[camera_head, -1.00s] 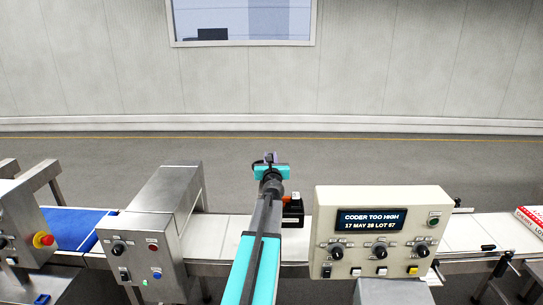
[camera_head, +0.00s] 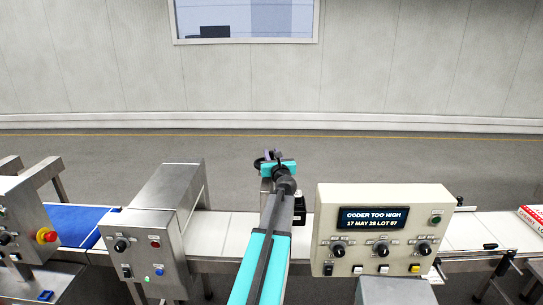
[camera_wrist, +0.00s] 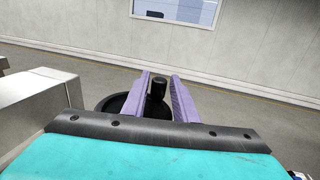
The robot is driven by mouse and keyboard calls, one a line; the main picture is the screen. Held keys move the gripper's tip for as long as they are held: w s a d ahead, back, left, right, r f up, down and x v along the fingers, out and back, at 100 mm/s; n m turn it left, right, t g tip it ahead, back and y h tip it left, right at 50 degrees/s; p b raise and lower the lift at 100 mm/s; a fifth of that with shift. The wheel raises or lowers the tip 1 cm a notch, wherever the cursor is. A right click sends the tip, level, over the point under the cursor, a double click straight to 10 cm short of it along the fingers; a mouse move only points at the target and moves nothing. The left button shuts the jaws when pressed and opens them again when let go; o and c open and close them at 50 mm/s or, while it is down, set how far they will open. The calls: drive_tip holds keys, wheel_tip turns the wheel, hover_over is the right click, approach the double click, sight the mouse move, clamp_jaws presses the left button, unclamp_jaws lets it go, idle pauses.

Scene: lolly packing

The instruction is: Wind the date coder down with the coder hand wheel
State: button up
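In the wrist view, the coder hand wheel (camera_wrist: 112,105) is a black round dish with an upright black knob (camera_wrist: 157,89). My gripper (camera_wrist: 161,76) has two purple fingers, parted, with the knob showing between them. The fingers look open; a narrow gap shows on the knob's right, and contact on its left is unclear. In the head view, my gripper (camera_head: 268,155) is beyond the conveyor, and my arm hides the wheel. The black date coder (camera_head: 299,210) is mostly hidden behind my arm. The cream control panel (camera_head: 328,195) has a display (camera_head: 373,218) reading "CODER TOO HIGH" and "17 MAY 28 LOT 67".
The white conveyor (camera_head: 215,224) runs across the front. A steel machine housing (camera_head: 165,195) stands left of my arm, with a blue belt (camera_head: 78,222) farther left. A red and white carton (camera_head: 532,216) is at the far right. Open floor lies behind the conveyor.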

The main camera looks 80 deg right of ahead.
sight(272, 156)
drive_tip(key=shift+o, duration=0.8)
drive_tip(key=shift+f, duration=0.1)
drive_tip(key=shift+b+v, duration=0.8)
drive_tip(key=shift+v, duration=1.4)
drive_tip(key=b+v, duration=0.2)
drive_tip(key=v, duration=0.7)
drive_tip(key=shift+a+b, duration=0.2)
drive_tip(key=shift+b, duration=0.1)
drive_tip(key=shift+s, duration=0.1)
